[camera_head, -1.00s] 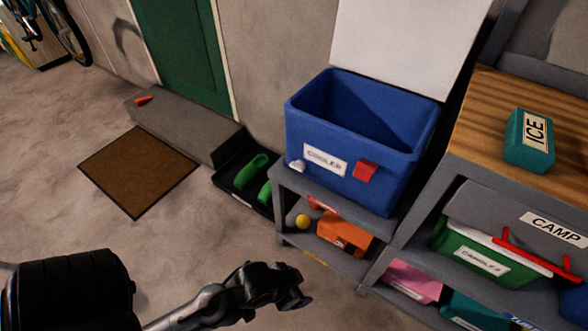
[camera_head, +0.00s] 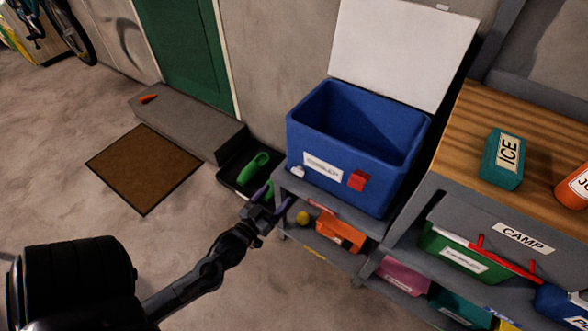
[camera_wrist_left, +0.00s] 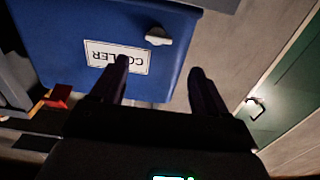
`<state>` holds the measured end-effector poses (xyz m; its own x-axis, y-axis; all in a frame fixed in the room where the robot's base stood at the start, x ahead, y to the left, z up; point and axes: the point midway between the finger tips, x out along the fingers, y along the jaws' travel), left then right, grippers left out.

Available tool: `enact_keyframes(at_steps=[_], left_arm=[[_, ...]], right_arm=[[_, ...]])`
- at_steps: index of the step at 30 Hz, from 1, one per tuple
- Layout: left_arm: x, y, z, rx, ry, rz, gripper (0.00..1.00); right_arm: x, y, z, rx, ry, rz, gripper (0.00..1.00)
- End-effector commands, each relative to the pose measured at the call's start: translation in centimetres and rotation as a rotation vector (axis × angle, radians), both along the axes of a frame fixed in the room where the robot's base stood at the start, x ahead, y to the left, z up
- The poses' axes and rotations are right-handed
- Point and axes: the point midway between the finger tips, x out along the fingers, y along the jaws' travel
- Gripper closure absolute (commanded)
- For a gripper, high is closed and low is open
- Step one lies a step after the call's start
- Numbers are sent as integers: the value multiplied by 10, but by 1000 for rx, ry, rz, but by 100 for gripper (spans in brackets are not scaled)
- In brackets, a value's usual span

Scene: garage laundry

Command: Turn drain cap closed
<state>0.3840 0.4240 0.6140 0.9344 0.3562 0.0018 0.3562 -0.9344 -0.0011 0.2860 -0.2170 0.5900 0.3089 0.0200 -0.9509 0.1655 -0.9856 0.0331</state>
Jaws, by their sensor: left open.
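The blue cooler (camera_head: 310,135) stands open on the grey shelf unit, with its white lid (camera_head: 400,50) raised behind it. Its drain cap (camera_head: 297,171) is a small white piece low on the front left corner, left of the label. The drain cap also shows in the left wrist view (camera_wrist_left: 158,37), with a lever-like tab. My left gripper (camera_head: 278,197) is open and empty, just in front of and below the cap. In the left wrist view its two fingers (camera_wrist_left: 158,68) point toward the cooler, with the cap ahead between them, apart from both. My right gripper is not in view.
A red latch (camera_head: 357,180) sits on the cooler front. The shelf below holds a yellow ball (camera_head: 303,218) and an orange box (camera_head: 340,232). A black tray with green shoes (camera_head: 253,168) lies to the left. A wooden bench (camera_head: 450,130) stands at right.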

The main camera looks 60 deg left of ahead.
Motion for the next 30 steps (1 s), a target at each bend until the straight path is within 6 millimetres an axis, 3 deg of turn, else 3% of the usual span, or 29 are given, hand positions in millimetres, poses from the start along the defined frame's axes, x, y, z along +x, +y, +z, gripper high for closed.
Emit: enact_keyframes(at_steps=[18, 30], left_arm=[[80, 28, -2, 0, -1, -3, 26], [99, 36, 0, -1, 3, -2, 26]], right_arm=[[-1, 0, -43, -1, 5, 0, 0], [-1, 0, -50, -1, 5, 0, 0]])
